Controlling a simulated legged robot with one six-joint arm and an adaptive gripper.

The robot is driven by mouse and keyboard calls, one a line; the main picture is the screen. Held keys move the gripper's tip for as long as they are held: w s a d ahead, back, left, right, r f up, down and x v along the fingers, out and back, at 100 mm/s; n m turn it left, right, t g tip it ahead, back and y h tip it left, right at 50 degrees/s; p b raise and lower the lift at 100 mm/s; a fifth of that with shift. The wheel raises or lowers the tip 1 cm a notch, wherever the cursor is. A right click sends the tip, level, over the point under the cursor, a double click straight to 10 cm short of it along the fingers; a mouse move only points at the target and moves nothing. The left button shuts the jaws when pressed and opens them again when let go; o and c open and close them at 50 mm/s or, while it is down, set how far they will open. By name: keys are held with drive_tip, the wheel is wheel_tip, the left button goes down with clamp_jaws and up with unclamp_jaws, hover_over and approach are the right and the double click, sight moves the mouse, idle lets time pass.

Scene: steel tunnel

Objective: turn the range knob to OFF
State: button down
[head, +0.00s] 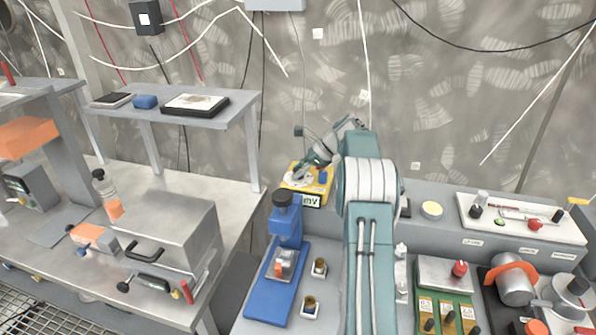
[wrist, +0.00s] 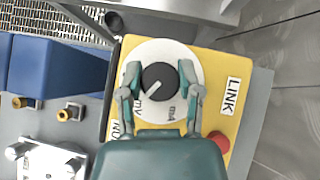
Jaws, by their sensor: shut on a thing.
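The range knob (wrist: 161,77) is a black round knob with a white pointer line, on a white round dial (wrist: 150,48). In the wrist view its pointer slants to the lower left, near the mV mark; an mA mark is to the right of that. I cannot see an OFF mark. My gripper (wrist: 160,74) is shut on the knob, one finger on each side. In the head view my gripper (head: 303,173) reaches down over the box, and the knob is hidden.
A red button (wrist: 219,142) and a LINK label are on the box near my gripper. A blue stand (head: 277,270) and two small brass-topped fittings are in front. A steel box (head: 172,235) is at left. Panels with switches (head: 520,218) are at right.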

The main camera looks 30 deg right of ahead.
drive_tip(key=shift+f+n+g+y, duration=0.1)
drive_tip(key=shift+n+g+y, duration=0.5)
drive_tip(key=shift+n+g, duration=0.75)
drive_tip(key=shift+n, duration=0.65)
drive_tip(key=shift+c, duration=1.6)
unclamp_jaws()
drive_tip(key=shift+o, duration=0.3)
drive_tip(key=shift+w+d, duration=0.1)
drive_tip(key=shift+m, duration=0.3)
